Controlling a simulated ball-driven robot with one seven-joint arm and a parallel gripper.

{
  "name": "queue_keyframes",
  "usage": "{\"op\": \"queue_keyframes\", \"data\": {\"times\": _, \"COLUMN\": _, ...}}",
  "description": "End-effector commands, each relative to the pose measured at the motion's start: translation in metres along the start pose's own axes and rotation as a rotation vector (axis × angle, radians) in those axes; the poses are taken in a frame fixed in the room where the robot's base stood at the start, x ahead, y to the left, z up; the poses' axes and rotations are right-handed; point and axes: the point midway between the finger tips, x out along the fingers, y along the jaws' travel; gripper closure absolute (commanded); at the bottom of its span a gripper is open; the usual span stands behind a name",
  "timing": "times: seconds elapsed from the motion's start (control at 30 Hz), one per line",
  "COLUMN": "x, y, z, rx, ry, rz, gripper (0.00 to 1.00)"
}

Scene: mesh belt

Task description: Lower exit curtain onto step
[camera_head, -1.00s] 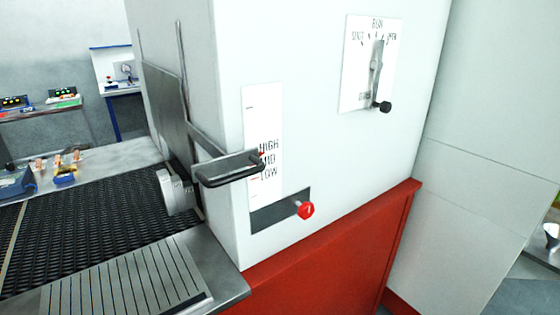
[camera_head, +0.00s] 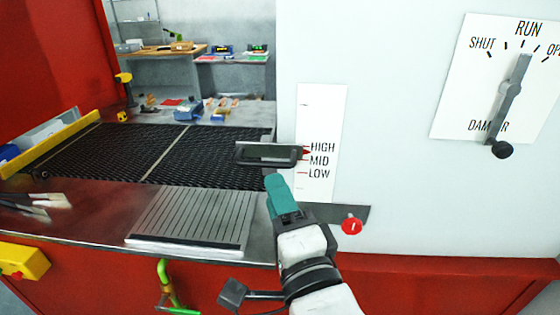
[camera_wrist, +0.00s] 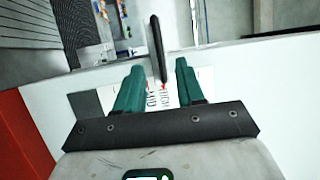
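The curtain's handle (camera_head: 268,154), a dark flat loop, juts out from the white housing beside the scale plate (camera_head: 320,125) marked HIGH, MID and LOW. Its red pointer (camera_head: 306,151) is by the HIGH and MID marks. The curtain panel itself cannot be made out clearly now. My gripper (camera_head: 277,182) has teal fingers and is just below and in front of the handle. In the wrist view my gripper (camera_wrist: 159,66) is open, with the dark handle bar (camera_wrist: 156,45) seen edge-on between the finger directions. I cannot tell whether they touch.
The slotted metal step (camera_head: 195,218) lies in front of the black mesh belt (camera_head: 165,155). A red knob (camera_head: 352,224) sticks out below the scale. A damper lever (camera_head: 509,95) is on the housing at the right. Tongs (camera_head: 35,202) lie at the left edge.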

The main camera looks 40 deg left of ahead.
Motion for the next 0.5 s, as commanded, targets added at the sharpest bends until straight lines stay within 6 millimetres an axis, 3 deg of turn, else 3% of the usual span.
{"op": "queue_keyframes", "data": {"times": 0.3, "x": 0.058, "y": -0.001, "z": -0.001, "rx": -0.003, "ry": 0.001, "rz": 0.003, "gripper": 0.62}}
{"op": "queue_keyframes", "data": {"times": 0.5, "x": 0.076, "y": 0.0, "z": -0.001, "rx": -0.003, "ry": 0.002, "rz": 0.002, "gripper": 0.62}}
